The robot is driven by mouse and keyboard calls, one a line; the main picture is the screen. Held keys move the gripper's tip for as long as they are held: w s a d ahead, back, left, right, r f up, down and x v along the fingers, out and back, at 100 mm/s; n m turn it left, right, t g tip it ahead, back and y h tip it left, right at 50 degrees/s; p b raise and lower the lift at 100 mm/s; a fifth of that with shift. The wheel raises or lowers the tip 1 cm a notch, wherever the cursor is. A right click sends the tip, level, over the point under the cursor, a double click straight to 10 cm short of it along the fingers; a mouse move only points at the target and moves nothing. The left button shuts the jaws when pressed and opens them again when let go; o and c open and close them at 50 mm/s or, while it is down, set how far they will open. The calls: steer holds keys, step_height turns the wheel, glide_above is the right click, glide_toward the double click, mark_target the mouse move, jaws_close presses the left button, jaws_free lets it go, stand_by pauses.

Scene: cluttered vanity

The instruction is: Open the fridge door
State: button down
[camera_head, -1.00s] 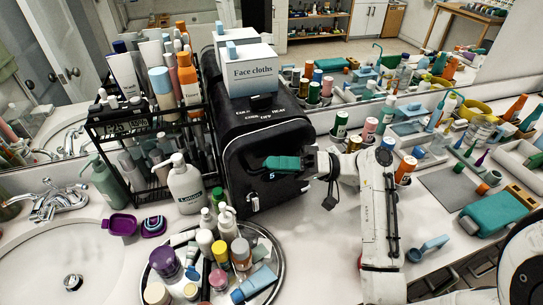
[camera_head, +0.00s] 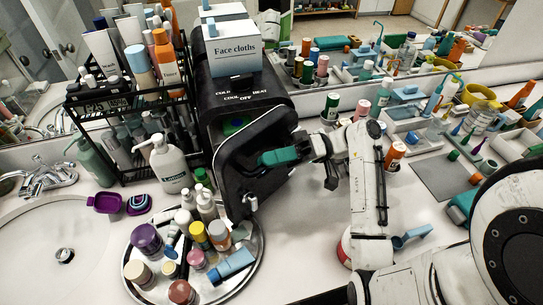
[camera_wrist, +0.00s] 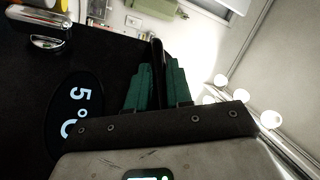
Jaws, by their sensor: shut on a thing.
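The black mini fridge (camera_head: 225,88) stands on the counter with its door (camera_head: 240,185) partly open. A gap at the door's top shows part of the inside, with something green and blue (camera_head: 236,125) in it. My gripper (camera_head: 270,158) has green fingers and is at the door. In the wrist view the fingers (camera_wrist: 158,85) are shut around a thin black upright part of the door, its edge or handle. The door's front (camera_wrist: 45,75) carries a lit "5°" display (camera_wrist: 78,108). Most of the fridge's inside is hidden by the door.
A round metal tray (camera_head: 250,262) with several bottles and jars sits close in front of the door. A white lotion bottle (camera_head: 170,165) and a black rack (camera_head: 125,165) stand at its left. A face cloths box (camera_head: 235,50) sits on top. Several cans and bottles stand at right.

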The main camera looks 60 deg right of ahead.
steer(key=shift+s, duration=0.1)
stand_by(0.4)
steer(key=c, duration=1.4)
jaws_free()
